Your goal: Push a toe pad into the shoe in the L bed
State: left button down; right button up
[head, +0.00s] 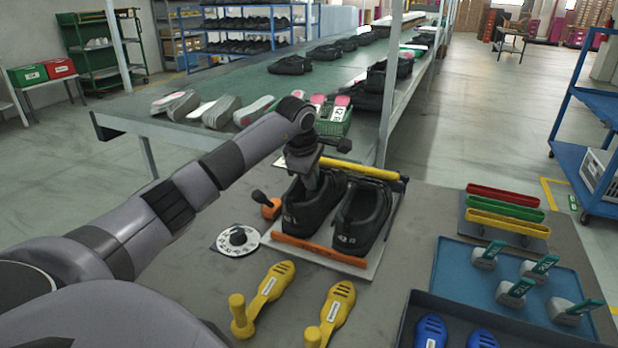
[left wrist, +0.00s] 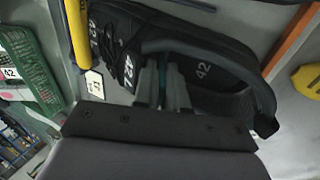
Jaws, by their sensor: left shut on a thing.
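Two black shoes stand side by side in a fixture between an orange bar (head: 318,250) and a yellow bar (head: 357,168). The left shoe (head: 309,209) is in the L bed; the right shoe (head: 360,220) is beside it. My left gripper (head: 312,186) points down into the opening of the left shoe. In the left wrist view its fingers (left wrist: 168,90) are shut on a thin teal tab, a toe pad (left wrist: 162,72). The pad's body is hidden in the shoe, so its depth cannot be told. My right gripper is not in view.
Several grey toe pads with green tabs (head: 541,264) stand in a blue tray (head: 458,268) at the right. Yellow shoe-tree-like tools (head: 268,292) lie in front. A numbered dial (head: 236,240) and orange-based lever (head: 268,206) are left of the fixture. A conveyor (head: 262,82) stands behind.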

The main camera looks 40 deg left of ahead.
pick_arm(q)
jog(key=c, duration=1.1)
grip_release()
jog(key=shift+s+d+r+p, duration=0.15)
jog(key=shift+s+r+p, duration=0.1)
jog(key=shift+s, duration=0.25)
jog(key=shift+s+d+r+p, duration=0.15)
jog(key=shift+s+p, duration=0.05)
jog(key=shift+s, duration=0.3)
jog(key=shift+r, duration=0.15)
